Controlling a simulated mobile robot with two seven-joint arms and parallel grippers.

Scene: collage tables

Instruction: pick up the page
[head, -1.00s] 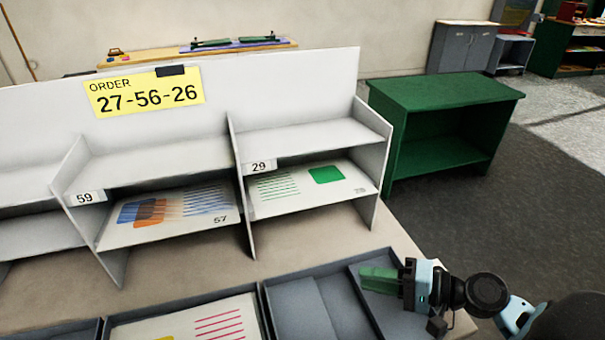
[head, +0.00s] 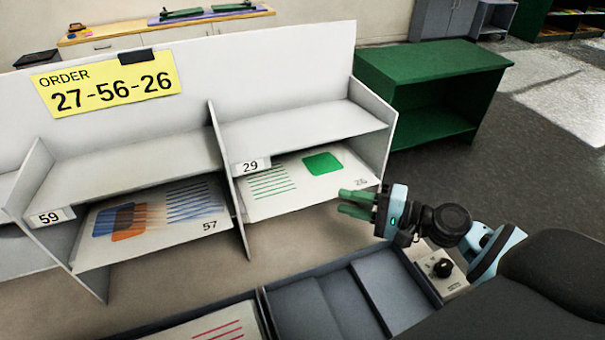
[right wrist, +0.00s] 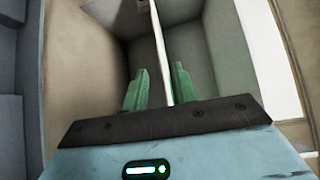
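A white page with a green square and green lines (head: 290,202) lies in the lower bay of the white rack, by the tag 29. Its small corner number seems to read 26. My right gripper (head: 352,204) is just in front of that bay's right front corner, its green fingers pointing left, one above the other with a gap. In the right wrist view the fingers (right wrist: 158,88) stand apart, with a thin pale edge (right wrist: 159,50) running between them. I cannot tell whether that edge is page or shelf. My left gripper is out of view.
Another page (head: 150,226), numbered 57, lies by the tag 59. A yellow order card (head: 105,85) reads 27-56-26. Grey trays (head: 300,300) stand in front of the rack, beside a small box with a black knob (head: 443,268). A green cabinet (head: 430,75) stands behind.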

